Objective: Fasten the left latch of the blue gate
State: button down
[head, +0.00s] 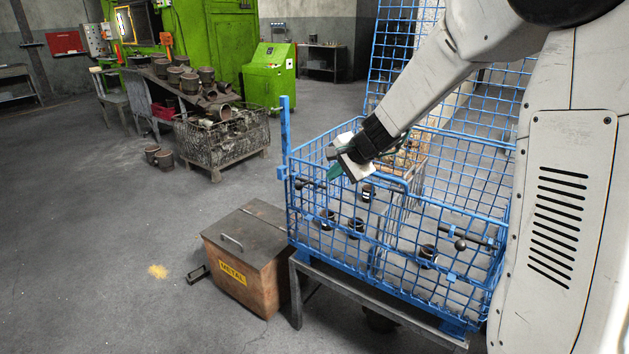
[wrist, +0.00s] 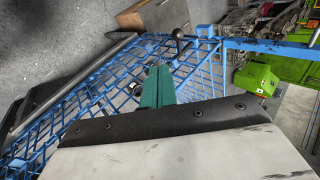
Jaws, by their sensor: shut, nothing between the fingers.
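The blue gate (head: 345,246) is the mesh front of a blue wire cage and stands upright. Its left latch (head: 303,183) is a dark bar with a black ball knob near the gate's upper left corner, by the blue corner post. In the wrist view the ball knob (wrist: 178,33) shows just beyond my fingertips. My gripper (head: 334,173) has green fingers and hangs near the gate's top edge, right of the left latch. The green fingers (wrist: 155,75) are shut and empty. They look apart from the knob; the exact gap cannot be told.
The right latch's ball knob (head: 460,245) is on the gate's right half. Several dark cylindrical parts (head: 356,224) sit inside the cage. A brown metal box (head: 243,262) stands on the floor at left. A wire basket of parts (head: 222,143) is behind.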

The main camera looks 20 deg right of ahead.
aim_at(301, 183)
jog(key=w+a+r+x, duration=0.1)
jog(key=x, duration=1.1)
jog(key=shift+w, duration=0.55)
jog(key=shift+r, duration=0.1)
